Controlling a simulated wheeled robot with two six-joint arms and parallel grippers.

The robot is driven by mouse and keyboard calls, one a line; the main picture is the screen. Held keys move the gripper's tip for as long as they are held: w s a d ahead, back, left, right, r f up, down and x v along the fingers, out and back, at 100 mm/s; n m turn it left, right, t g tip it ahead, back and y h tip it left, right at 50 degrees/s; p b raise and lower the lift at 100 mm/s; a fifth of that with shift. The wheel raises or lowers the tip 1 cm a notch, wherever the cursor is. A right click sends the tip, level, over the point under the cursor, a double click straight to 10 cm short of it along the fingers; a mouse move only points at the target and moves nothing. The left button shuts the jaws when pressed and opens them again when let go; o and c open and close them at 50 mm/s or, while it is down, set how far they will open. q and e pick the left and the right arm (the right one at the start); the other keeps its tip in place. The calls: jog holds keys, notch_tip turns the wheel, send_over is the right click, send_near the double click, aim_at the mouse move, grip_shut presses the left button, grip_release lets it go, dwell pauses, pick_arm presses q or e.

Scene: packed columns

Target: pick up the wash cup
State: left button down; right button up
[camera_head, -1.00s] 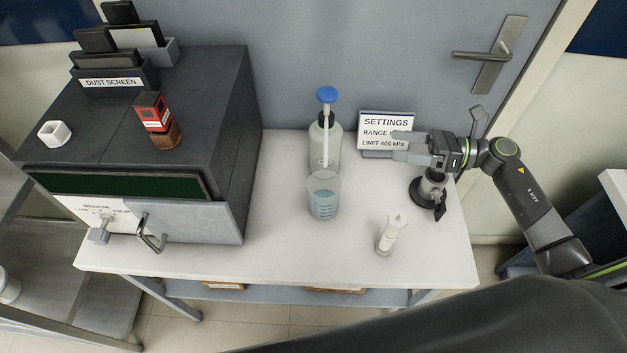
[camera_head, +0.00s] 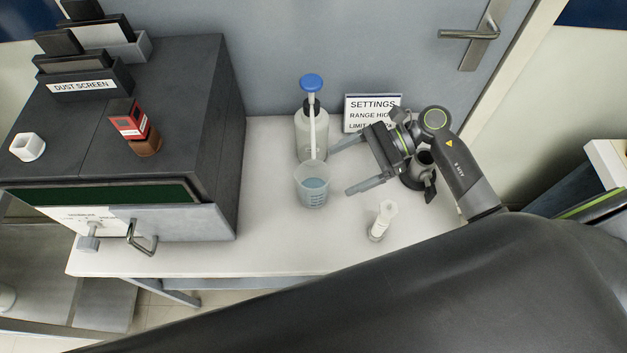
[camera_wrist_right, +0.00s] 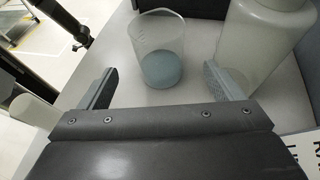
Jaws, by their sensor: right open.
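The wash cup (camera_head: 312,186) is a clear beaker with blue liquid, standing upright on the white table in front of a pump bottle. It also shows in the right wrist view (camera_wrist_right: 160,52), beyond the fingertips and between their lines. My right gripper (camera_head: 341,168) is open and empty, to the right of the cup, its two fingers pointing left toward it. In the right wrist view the gripper's fingers (camera_wrist_right: 160,80) are wide apart and do not touch the cup. My left gripper is not in view.
The pump bottle (camera_head: 312,135) with a blue top stands close behind the cup. A small white column (camera_head: 381,221) stands to the front right. A settings sign (camera_head: 371,106) is behind the gripper. A dark cabinet (camera_head: 190,110) fills the left. Table front of the cup is clear.

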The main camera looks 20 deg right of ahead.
aim_at(328, 177)
jog(key=p+x, duration=0.1)
jog(key=x, duration=0.3)
jog(key=shift+r, duration=0.1)
jog(key=shift+a+p, duration=0.3)
jog(key=shift+a, duration=0.05)
jog(key=p+x, duration=0.1)
jog(key=x, duration=0.2)
jog(key=shift+a+p, duration=0.15)
jog(key=shift+p, duration=0.25)
jog(key=shift+a+f, duration=0.55)
jog(key=shift+f, duration=0.05)
jog(key=shift+c, duration=0.4)
jog(key=c, duration=1)
jog(key=shift+r, duration=0.15)
